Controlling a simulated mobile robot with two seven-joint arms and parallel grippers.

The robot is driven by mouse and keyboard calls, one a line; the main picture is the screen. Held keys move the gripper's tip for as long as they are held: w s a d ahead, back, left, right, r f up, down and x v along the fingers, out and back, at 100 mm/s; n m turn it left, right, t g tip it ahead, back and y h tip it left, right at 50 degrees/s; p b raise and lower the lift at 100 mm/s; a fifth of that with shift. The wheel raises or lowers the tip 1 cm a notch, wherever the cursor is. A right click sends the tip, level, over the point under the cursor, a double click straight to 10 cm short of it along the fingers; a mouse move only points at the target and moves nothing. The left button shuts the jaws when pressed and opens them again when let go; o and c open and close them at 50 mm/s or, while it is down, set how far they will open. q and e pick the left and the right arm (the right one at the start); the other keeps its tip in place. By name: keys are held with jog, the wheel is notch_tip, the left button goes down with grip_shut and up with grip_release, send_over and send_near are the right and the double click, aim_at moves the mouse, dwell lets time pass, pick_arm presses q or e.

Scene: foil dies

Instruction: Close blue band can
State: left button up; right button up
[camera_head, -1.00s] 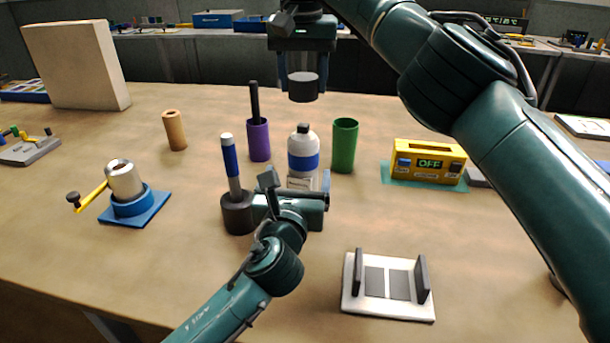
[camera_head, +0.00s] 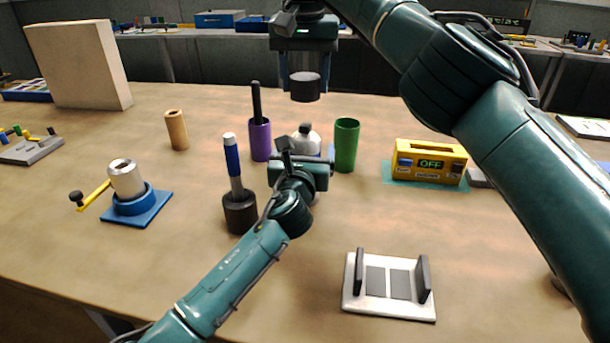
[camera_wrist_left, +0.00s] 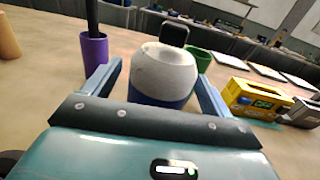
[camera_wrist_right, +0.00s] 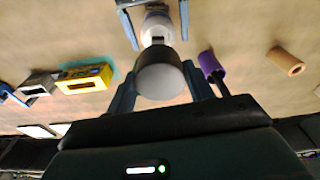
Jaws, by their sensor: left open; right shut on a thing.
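The blue band can (camera_head: 306,143), white with a blue band and a small dark top, stands upright on the table. My left gripper (camera_head: 304,158) is open, with its fingers on either side of the can. In the left wrist view the can (camera_wrist_left: 162,78) stands between the two fingers; I cannot tell whether they touch it. My right gripper (camera_head: 304,84) is shut on a dark round cap (camera_head: 305,92), held in the air above and apart from the can. In the right wrist view the cap (camera_wrist_right: 162,75) has a pale face.
A purple cup (camera_head: 260,141) with a dark rod and a green cup (camera_head: 346,146) flank the can. A dark holder (camera_head: 240,217) with a blue-banded stick stands front left. A yellow box (camera_head: 430,163) is right, a white fixture (camera_head: 360,309) in front.

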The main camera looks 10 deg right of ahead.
pick_arm(q)
jog(key=shift+x, duration=1.05)
jog(key=shift+c, duration=0.5)
jog(key=c, duration=1.4)
pick_arm(e)
jog(key=shift+f, duration=2.5)
